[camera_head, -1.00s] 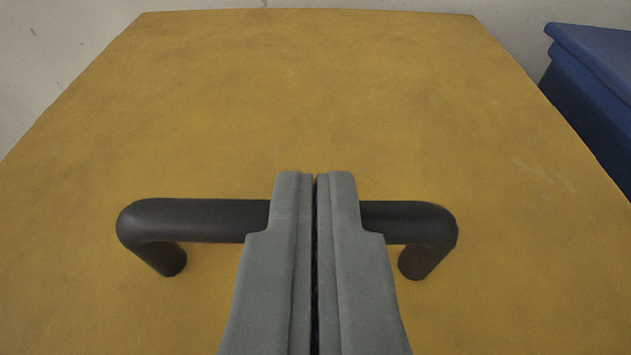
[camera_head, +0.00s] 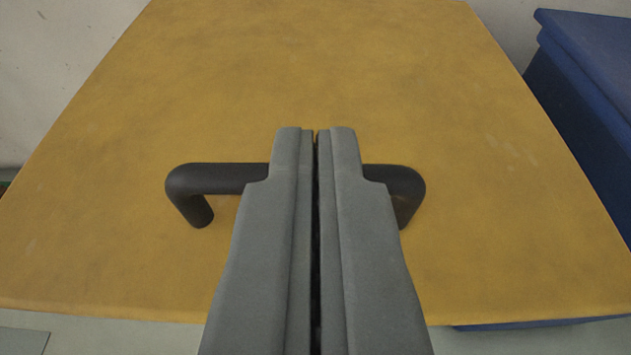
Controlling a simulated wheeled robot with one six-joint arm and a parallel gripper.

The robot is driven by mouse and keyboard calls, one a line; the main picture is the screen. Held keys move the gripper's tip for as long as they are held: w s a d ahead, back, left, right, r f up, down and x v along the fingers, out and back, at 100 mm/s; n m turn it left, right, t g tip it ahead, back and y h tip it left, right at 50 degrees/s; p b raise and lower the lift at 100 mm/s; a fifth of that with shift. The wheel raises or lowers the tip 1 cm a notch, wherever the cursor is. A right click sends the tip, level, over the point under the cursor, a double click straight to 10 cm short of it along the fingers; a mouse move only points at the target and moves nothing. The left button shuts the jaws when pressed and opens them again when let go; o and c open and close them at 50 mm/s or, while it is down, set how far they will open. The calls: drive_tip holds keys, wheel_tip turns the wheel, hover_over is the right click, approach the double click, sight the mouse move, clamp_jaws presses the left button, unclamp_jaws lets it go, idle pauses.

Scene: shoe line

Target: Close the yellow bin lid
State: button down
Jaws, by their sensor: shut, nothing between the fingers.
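The yellow bin lid (camera_head: 310,70) fills most of the view as a broad flat panel with its near edge visible at the bottom. A dark bar handle (camera_head: 225,178) is fixed across its middle, and its centre is hidden behind my gripper. My gripper (camera_head: 315,135) is shut and empty, with its fingers pointing up the picture in front of the handle. I cannot tell whether the fingers touch the handle or lid. The body of the bin below the lid is not clearly visible.
A blue bin (camera_head: 585,75) with a lid stands close on the right. A pale wall (camera_head: 60,60) is behind. A light floor (camera_head: 130,338) shows below the lid's near edge.

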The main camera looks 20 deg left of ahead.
drive_tip(key=s+d+f, duration=0.2)
drive_tip(key=s+f, duration=0.2)
drive_tip(key=s, duration=0.3)
drive_tip(key=s+d+r+m+t+h, duration=0.1)
drive_tip(key=s+d+r, duration=0.25)
drive_tip(key=r, duration=0.55)
drive_tip(key=s+d+r, duration=0.3)
drive_tip(key=d+r, duration=0.1)
drive_tip(key=r, duration=0.5)
drive_tip(key=s+d+r+m+t+h, duration=0.1)
drive_tip(key=s+d+r, duration=0.2)
drive_tip(key=r, duration=0.7)
drive_tip(key=s+d+r+h, duration=0.1)
drive_tip(key=s+d+r, duration=0.3)
drive_tip(key=s+r, duration=0.4)
drive_tip(key=s+d+r+m+t+h, duration=0.1)
drive_tip(key=s+d+r, duration=0.3)
drive_tip(key=s, duration=1.2)
wheel_tip(320, 180, up, 5)
drive_tip(key=shift+f, duration=0.2)
drive_tip(key=shift+a, duration=0.15)
